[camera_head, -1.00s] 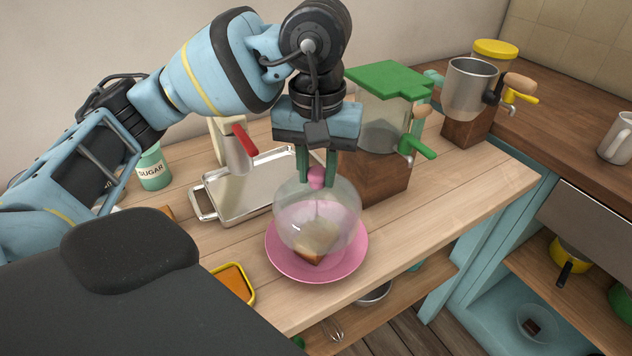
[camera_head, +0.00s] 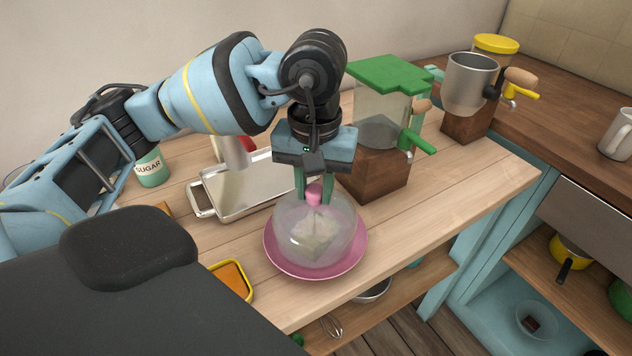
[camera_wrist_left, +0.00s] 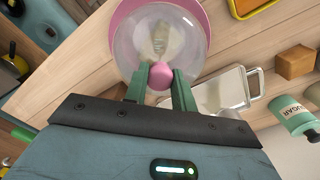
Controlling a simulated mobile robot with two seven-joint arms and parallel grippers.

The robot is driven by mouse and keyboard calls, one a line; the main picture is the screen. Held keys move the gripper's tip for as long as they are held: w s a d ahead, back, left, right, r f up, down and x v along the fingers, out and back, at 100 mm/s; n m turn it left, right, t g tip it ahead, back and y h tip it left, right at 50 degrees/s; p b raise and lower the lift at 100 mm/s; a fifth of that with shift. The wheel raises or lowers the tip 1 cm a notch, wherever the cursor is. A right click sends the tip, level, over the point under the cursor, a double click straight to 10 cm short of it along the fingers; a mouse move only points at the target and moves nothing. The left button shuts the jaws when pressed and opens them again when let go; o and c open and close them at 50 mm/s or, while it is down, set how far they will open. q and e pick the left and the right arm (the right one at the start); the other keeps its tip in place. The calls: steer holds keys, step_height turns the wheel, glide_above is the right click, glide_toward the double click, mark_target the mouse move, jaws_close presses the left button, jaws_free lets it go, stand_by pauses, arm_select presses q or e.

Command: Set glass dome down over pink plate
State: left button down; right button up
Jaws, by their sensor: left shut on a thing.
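The clear glass dome (camera_head: 338,222) has a pink knob on top. My left gripper (camera_head: 314,194) is shut on that knob, and the gripper (camera_wrist_left: 160,80) also shows in the left wrist view. The dome is over the pink plate (camera_head: 285,268), around a wedge-shaped piece of food (camera_head: 313,234) seen blurred through the glass. The dome looks upright and its lower rim is at or very near the plate; I cannot tell if it touches. The plate's pink rim (camera_wrist_left: 122,14) shows beside the dome in the wrist view. My right gripper is not in view.
A metal tray (camera_head: 204,200) lies behind left. A green-lidded grinder (camera_head: 380,125) on a wooden base stands close behind right. A yellow-rimmed orange dish (camera_head: 232,280) sits front left, near the table's front edge. The tabletop right of the plate is clear.

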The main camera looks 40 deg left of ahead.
arm_select(q)
steer(key=c, duration=1.3)
jaws_free()
steer(key=shift+o, duration=0.8)
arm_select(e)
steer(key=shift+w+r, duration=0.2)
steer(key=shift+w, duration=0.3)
arm_select(q)
steer(key=shift+r, duration=0.1)
steer(key=shift+r, duration=0.25)
step_height(320, 180, up, 7)
steer(key=shift+r+p, duration=0.15)
steer(key=shift+p, duration=0.3)
step_height(320, 180, up, 5)
steer(key=shift+r+p, duration=0.15)
steer(key=shift+p, duration=0.5)
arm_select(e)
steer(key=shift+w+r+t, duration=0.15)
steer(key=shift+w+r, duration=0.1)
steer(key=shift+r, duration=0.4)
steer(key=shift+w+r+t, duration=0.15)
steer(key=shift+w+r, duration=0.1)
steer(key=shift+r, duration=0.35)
